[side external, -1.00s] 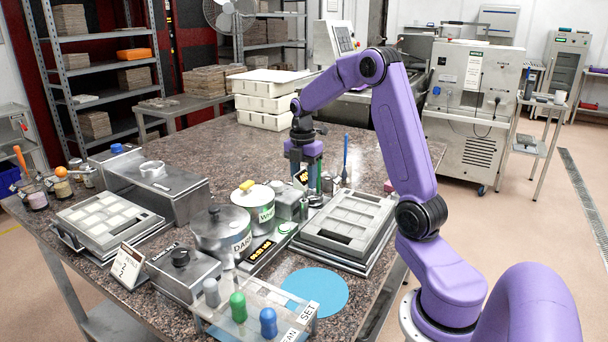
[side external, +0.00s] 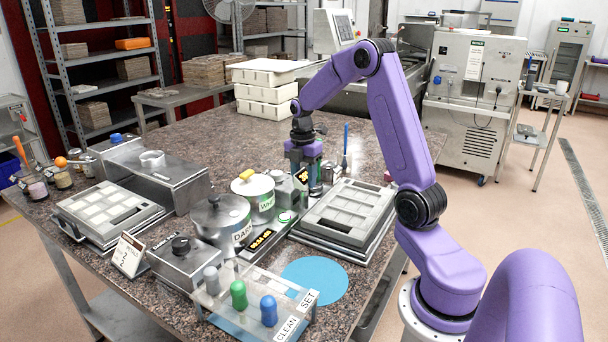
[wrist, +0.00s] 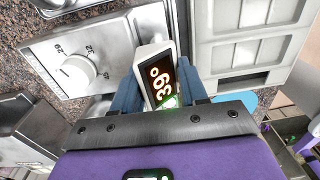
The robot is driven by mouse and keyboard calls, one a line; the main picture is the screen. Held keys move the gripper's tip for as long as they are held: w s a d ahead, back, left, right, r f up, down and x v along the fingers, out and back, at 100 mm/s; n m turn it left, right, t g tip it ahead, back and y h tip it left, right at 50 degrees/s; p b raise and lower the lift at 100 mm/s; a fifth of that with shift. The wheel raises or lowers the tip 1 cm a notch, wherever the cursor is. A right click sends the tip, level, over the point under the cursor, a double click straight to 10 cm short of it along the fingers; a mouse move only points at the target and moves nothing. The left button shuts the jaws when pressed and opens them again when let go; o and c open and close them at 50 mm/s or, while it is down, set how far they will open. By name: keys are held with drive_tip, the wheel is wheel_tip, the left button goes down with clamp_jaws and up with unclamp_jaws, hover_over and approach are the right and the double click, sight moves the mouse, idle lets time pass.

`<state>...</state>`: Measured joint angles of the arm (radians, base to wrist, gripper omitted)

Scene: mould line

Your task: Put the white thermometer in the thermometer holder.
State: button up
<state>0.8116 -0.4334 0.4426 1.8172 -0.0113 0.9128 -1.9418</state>
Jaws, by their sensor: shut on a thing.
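The white thermometer (wrist: 151,51) has a white housing and a dark display reading about 39°. In the wrist view it sits between the blue fingers of my gripper (wrist: 158,88), which is shut on it. In the side view my gripper (side external: 303,178) is low over the bench, behind the white-lidded pot and beside the right-hand mould tray. The thermometer's dark display (side external: 300,175) shows there at the fingers. Its lower end is hidden in both views. I cannot single out the thermometer holder.
A lidded metal pot (side external: 222,221) and a white-lidded pot (side external: 254,192) stand close in front left. The right mould tray (side external: 348,213) is close by. A rack with coloured handles (side external: 252,301) and a blue mat (side external: 316,280) are nearer.

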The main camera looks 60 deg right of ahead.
drive_tip(key=o, duration=1.6)
drive_tip(key=shift+r, duration=0.15)
drive_tip(key=shift+r, duration=3.4)
